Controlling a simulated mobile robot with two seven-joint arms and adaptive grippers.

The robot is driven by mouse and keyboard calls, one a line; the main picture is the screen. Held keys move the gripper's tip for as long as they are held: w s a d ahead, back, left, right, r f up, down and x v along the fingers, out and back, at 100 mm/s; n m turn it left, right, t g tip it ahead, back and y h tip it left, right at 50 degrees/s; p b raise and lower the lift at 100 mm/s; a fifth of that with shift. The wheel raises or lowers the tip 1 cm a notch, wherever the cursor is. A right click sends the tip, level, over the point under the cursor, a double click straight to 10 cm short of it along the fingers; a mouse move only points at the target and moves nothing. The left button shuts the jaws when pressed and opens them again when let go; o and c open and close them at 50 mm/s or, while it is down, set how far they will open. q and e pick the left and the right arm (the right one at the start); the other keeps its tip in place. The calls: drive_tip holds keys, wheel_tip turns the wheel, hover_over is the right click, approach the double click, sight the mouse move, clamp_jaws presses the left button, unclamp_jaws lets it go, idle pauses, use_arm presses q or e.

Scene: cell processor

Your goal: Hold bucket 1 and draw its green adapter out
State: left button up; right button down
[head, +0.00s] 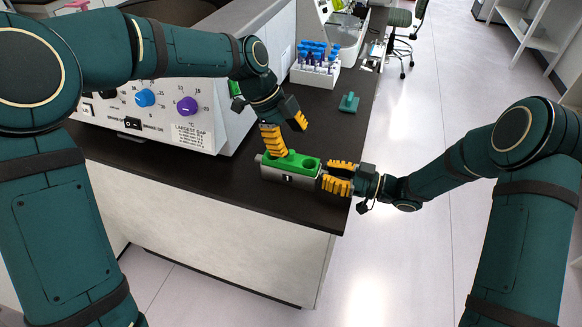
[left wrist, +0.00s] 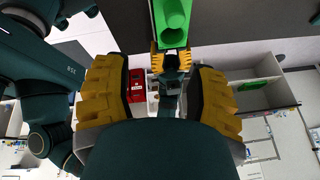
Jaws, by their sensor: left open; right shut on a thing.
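Bucket 1 (head: 289,182) is a grey block with a "1" on its front, standing on the dark counter near its front edge. Its green adapter (head: 312,163) sits inside it, with a round opening showing at the right. The green adapter also shows at the top of the left wrist view (left wrist: 173,14). My right gripper (head: 337,177) is shut on the bucket's right end; it shows in the left wrist view too (left wrist: 171,60). My left gripper (head: 287,133) is open above the bucket's left part, its yellow fingers spread. I cannot tell whether a finger touches the adapter.
A machine with blue and purple knobs (head: 172,118) stands left of the bucket. A white rack of blue-capped tubes (head: 315,74) and a small green T-shaped piece (head: 349,102) are farther back. The counter (head: 325,130) is bare between them and the bucket.

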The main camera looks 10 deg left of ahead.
sight(291, 152)
use_arm(q)
drive_tip(key=m+y, duration=0.1)
drive_tip(key=w+r+m+y, duration=0.1)
drive_tip(key=shift+w+d+y, duration=0.1)
drive_tip(key=shift+d+y, duration=0.15)
drive_tip(key=shift+y, duration=0.05)
drive_tip(key=shift+w+a+r+m+y, duration=0.2)
drive_tip(key=shift+w+r+m+y, duration=0.45)
drive_tip(key=shift+y, duration=0.55)
drive_tip(key=shift+f, duration=4.45)
drive_tip(key=shift+c, duration=0.4)
clamp_jaws()
